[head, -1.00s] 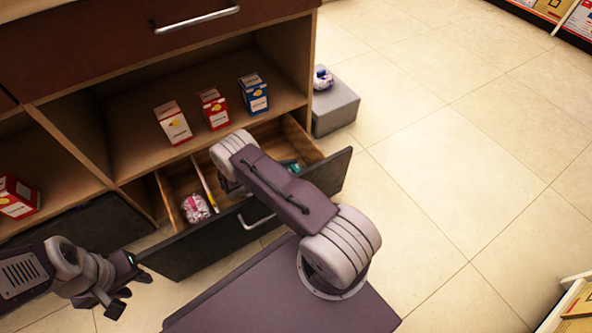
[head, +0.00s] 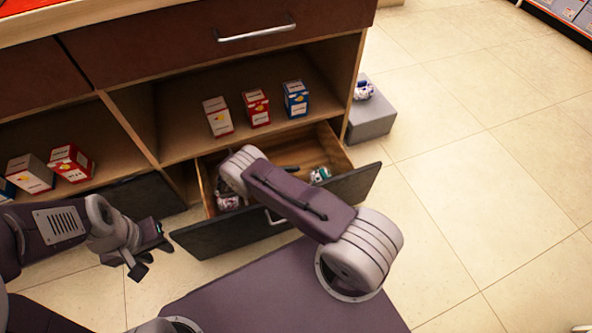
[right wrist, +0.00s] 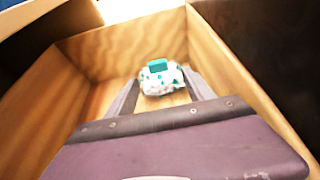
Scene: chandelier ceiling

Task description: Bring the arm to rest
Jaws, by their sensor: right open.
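My right arm (head: 290,200) reaches over the open lower drawer (head: 215,239) in the head view and hides its own gripper there. In the right wrist view my right gripper (right wrist: 162,80) is open, its two fingers apart and pointing into the wooden drawer. A white and teal package (right wrist: 160,76) lies on the drawer bottom, seen between or just beyond the fingertips. Whether they touch it I cannot tell. A teal and white package also shows in the head view (head: 320,175). My left gripper (head: 152,257) hangs empty and open left of the drawer front.
A shelf above the drawer holds a white and red box (head: 217,117), a red box (head: 257,108) and a blue box (head: 295,99). Another package (head: 228,202) lies at the drawer's left, partly hidden. A grey block (head: 370,122) stands right of the cabinet. The floor right is clear.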

